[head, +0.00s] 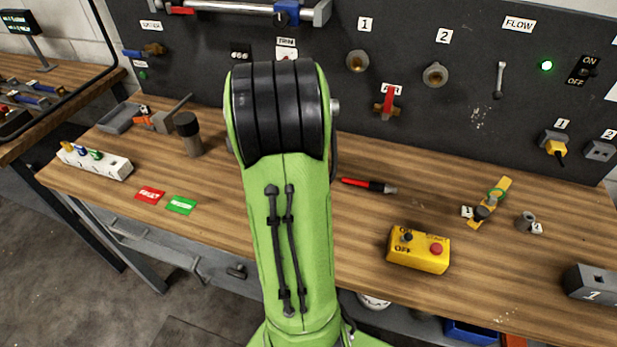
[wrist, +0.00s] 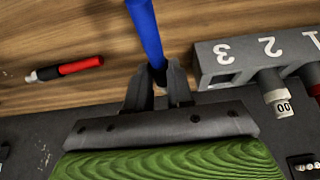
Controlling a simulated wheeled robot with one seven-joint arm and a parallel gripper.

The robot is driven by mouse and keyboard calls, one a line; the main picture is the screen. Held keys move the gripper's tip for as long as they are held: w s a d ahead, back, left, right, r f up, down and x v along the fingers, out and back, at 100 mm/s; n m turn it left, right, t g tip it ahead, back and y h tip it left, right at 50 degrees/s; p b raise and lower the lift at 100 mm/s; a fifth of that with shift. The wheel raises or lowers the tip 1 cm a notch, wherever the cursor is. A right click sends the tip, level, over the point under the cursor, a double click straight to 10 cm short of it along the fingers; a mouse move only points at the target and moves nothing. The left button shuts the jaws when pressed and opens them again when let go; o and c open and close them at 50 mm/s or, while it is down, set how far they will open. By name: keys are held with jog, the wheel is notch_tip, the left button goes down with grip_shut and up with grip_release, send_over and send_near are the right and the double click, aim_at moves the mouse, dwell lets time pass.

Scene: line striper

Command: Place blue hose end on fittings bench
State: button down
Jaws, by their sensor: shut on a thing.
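The blue hose end (wrist: 147,30) shows in the wrist view as a straight blue length from the top edge down to between my fingers. My gripper (wrist: 158,78) is shut on it, with a dark tip between the fingers. In the head view my green arm hides my gripper and the hose. The wooden bench (head: 355,235) lies in front of a dark panel, and its top (wrist: 60,30) also shows behind the hose in the wrist view. I cannot tell whether the hose touches the bench.
A grey block marked 1, 2, 3 (wrist: 228,66) is close beside my gripper. A red and black pen (head: 368,185) lies on the bench, with a yellow switch box (head: 418,257) nearer the front. The dark panel (head: 440,110) rises behind. Another bench (head: 60,75) stands at the left.

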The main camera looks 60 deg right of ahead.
notch_tip(320, 180, down, 4)
jog(key=shift+b, duration=0.5)
jog(key=shift+r, duration=0.1)
jog(key=c, duration=1)
grip_release()
